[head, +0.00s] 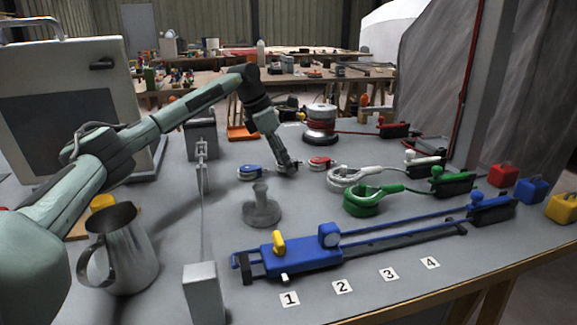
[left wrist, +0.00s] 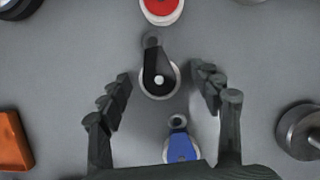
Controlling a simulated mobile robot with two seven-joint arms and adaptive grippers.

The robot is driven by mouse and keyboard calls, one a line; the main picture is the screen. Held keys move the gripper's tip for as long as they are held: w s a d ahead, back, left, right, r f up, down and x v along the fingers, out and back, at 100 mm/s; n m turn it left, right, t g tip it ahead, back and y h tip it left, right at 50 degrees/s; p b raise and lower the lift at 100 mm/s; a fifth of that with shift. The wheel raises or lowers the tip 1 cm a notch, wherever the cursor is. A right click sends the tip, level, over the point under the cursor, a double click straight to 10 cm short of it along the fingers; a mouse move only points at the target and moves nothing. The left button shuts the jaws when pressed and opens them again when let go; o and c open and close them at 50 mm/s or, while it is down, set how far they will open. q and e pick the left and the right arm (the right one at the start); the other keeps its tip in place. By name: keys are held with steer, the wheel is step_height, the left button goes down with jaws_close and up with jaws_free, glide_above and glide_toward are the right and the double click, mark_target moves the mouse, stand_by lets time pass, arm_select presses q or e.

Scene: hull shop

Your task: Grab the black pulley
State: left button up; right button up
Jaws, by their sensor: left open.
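The black pulley (left wrist: 157,72), with a pale wheel and a white centre pin, lies flat on the grey table in the left wrist view. My left gripper (left wrist: 160,76) is open and empty, its dark fingers on either side of the black pulley with gaps on both sides. In the head view my left gripper (head: 286,166) points down close to the table between the blue and red pulleys, and largely hides the black one. I cannot tell its exact height above the pulley. My right gripper is not in view.
A blue pulley (head: 250,172) and a red pulley (head: 321,163) lie on either side. A grey bollard-like piece (head: 261,207) stands in front. White rope (head: 350,178), green rope (head: 362,200) and a blue rail (head: 300,255) are nearby. A metal jug (head: 122,250) stands at left.

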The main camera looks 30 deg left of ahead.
arm_select(q)
steer(key=shift+c, duration=0.3)
steer(key=c, duration=1.2)
